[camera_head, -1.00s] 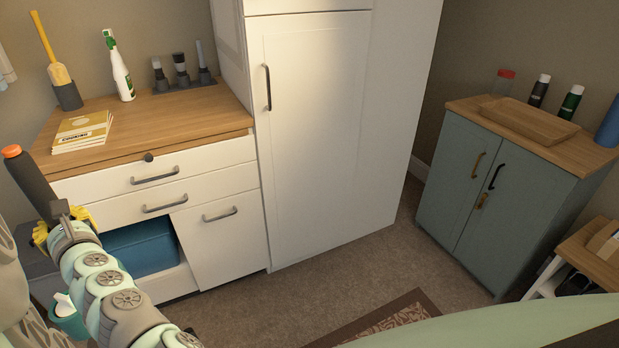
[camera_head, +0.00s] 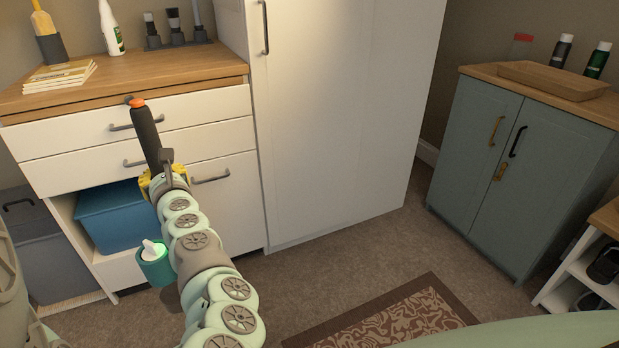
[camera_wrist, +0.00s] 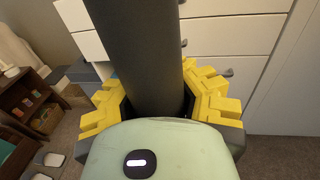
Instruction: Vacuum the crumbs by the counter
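My gripper (camera_head: 162,184), with yellow finger pads, is shut around a dark cylindrical tool with an orange tip (camera_head: 149,136), which looks like a handheld vacuum. It is held tilted up in front of the white drawers. In the wrist view the dark tool (camera_wrist: 140,55) rises between the yellow fingers (camera_wrist: 160,102) on both sides. The counter (camera_head: 175,72) has a wooden top over white drawers and stands behind the gripper. I cannot make out any crumbs on the counter or carpet; my arm hides part of the floor.
A blue bin (camera_head: 108,217) sits in the open bay under the drawers, with a grey bin (camera_head: 45,255) to its left. A tall white cabinet (camera_head: 335,120) and a blue-green cabinet (camera_head: 490,165) stand to the right. A patterned rug (camera_head: 400,322) lies on otherwise open carpet (camera_head: 330,265).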

